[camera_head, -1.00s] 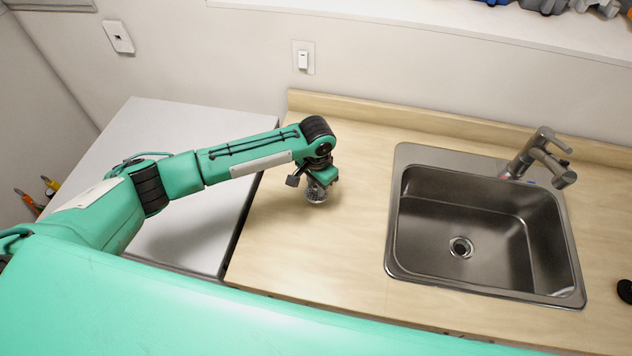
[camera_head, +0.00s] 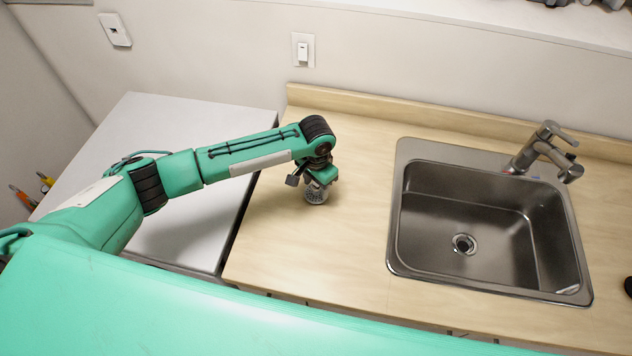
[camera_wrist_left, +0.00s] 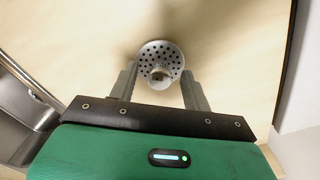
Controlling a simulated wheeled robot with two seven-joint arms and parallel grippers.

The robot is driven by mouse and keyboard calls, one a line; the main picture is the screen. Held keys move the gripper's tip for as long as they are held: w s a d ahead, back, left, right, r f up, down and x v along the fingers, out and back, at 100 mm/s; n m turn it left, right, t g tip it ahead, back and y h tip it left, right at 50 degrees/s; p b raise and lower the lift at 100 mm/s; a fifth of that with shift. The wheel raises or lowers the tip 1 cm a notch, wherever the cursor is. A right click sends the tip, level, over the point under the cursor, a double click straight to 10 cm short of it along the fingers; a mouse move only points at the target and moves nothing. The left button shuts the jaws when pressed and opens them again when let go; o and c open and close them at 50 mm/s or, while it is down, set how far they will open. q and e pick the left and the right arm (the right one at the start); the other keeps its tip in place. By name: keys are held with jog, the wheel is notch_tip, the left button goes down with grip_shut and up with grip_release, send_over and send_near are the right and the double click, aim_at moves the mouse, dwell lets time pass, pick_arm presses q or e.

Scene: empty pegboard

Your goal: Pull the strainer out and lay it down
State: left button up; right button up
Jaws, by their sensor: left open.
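The strainer (camera_head: 316,194) is a small grey metal piece on the wooden counter, left of the sink. In the left wrist view my left gripper (camera_wrist_left: 160,73) is open, with one finger on each side of the strainer and gaps between. The steel sink (camera_head: 480,175) is to the right, with its drain (camera_head: 464,244) uncovered. My right gripper is not in view.
A grey faucet (camera_head: 545,150) stands at the sink's back right. The wooden counter (camera_head: 320,250) is clear around the strainer. A white surface (camera_head: 190,115) lies at the left beyond the counter's edge. A dark object sits at the right edge.

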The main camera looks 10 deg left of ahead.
aim_at(316, 185)
pick_arm(q)
jog(key=shift+r, duration=0.5)
notch_tip(316, 185, up, 13)
jog(key=b, duration=0.4)
jog(key=shift+f, duration=0.1)
